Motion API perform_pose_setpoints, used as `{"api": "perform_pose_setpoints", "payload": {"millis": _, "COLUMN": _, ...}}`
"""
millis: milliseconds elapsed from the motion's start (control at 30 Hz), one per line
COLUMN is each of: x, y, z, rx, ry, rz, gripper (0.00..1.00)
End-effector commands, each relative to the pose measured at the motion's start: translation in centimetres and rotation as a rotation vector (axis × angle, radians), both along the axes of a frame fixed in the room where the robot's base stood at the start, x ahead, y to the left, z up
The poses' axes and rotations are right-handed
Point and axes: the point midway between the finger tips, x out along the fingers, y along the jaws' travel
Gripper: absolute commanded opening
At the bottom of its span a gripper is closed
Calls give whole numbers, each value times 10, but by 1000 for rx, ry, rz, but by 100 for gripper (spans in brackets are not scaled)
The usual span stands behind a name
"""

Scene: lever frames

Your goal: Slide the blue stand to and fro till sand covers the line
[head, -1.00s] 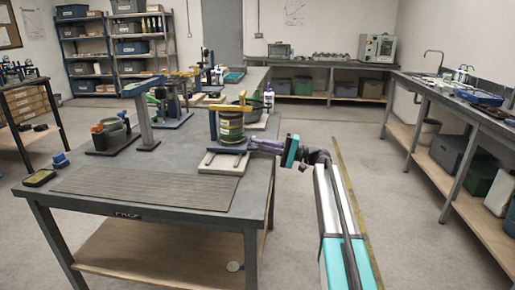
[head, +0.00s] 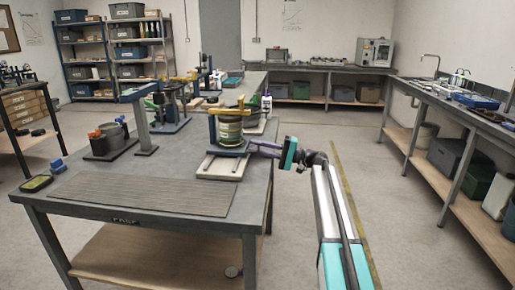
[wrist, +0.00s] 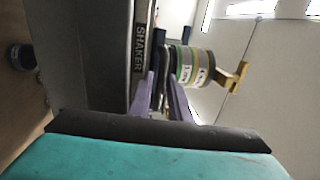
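The blue stand (head: 229,149) sits on a pale railed base (head: 221,167) near the right edge of the dark bench. It carries a round jar (head: 230,130) with green and pale bands under a yellow clamp bar (head: 230,111). My gripper (head: 251,148) reaches in from the right at the stand's side. In the wrist view its purple fingers (wrist: 161,88) lie on both sides of a dark part of the stand, and they look closed on it. The banded jar (wrist: 192,67) shows just beyond. The sand level and the line are too small to tell.
A grey ribbed mat (head: 145,195) lies in front of the base. A grey post (head: 143,125) and a dark holder with an orange-topped item (head: 108,141) stand to the left. Other gear stands behind. The floor right of the bench is clear.

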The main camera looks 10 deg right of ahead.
Motion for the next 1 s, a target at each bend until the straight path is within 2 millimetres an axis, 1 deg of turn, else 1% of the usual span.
{"api": "perform_pose_setpoints", "payload": {"millis": 167, "x": -2, "y": -7, "z": -2, "rx": 0, "ry": 0, "rz": -1, "gripper": 17}}
{"api": "perform_pose_setpoints", "payload": {"millis": 367, "x": -9, "y": -28, "z": -6, "rx": 0, "ry": 0, "rz": -1, "gripper": 17}}
{"api": "perform_pose_setpoints", "payload": {"millis": 800, "x": -29, "y": -95, "z": -17, "rx": 0, "ry": 0, "rz": -3, "gripper": 17}}
{"api": "perform_pose_setpoints", "payload": {"millis": 1000, "x": -37, "y": -118, "z": -22, "rx": 0, "ry": -1, "rz": -2, "gripper": 17}}
